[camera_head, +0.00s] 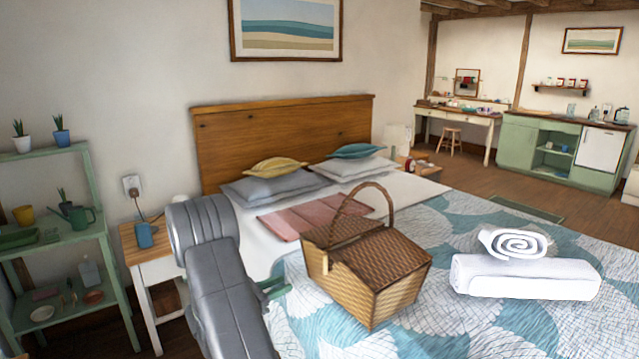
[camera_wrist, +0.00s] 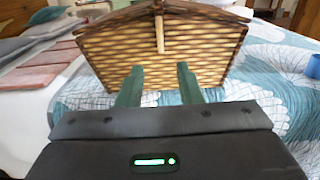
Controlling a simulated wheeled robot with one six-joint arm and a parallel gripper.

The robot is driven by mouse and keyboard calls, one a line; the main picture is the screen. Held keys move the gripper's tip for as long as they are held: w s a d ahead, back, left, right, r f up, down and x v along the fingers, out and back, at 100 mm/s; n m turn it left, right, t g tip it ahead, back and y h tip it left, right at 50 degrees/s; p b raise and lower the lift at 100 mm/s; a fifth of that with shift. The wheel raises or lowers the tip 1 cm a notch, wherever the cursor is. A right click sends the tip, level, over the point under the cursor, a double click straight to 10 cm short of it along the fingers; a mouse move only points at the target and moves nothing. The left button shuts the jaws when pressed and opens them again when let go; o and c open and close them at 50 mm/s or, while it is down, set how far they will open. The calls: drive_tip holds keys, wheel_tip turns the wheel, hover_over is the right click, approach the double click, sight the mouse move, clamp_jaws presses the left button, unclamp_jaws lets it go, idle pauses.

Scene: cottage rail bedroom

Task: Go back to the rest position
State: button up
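My gripper (camera_wrist: 160,68) is open, with its two green fingers apart and nothing seen between them. In the wrist view the end wall of the wicker basket (camera_wrist: 165,50) rises just beyond the fingertips; I cannot tell whether they touch it. In the head view my arm reaches up from the bottom, and the green fingers (camera_head: 274,288) show beside the basket's left side. The basket (camera_head: 375,275) stands upright on the bed, its lids down and its arched handle up.
The bed (camera_head: 400,335) holds a folded pink blanket (camera_head: 285,222), pillows and white towels (camera_head: 525,275). A nightstand (camera_head: 150,243) and green plant shelf (camera_head: 55,248) stand left. A blue object (camera_wrist: 313,66) shows at the wrist view's right edge. Wooden floor (camera_head: 490,190) is open toward the kitchen.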

sight(323, 266)
drive_tip(key=p+x, duration=0.1)
drive_tip(key=x, duration=1.2)
drive_tip(key=shift+w+d+r, duration=0.1)
drive_tip(key=shift+d, duration=0.05)
drive_tip(key=shift+w+d+m, duration=0.1)
drive_tip(key=shift+m, duration=1)
drive_tip(key=m, duration=0.3)
drive_tip(key=m+p, duration=0.1)
drive_tip(key=m, duration=0.3)
drive_tip(key=shift+m+p, duration=0.35)
drive_tip(key=shift+m, duration=0.05)
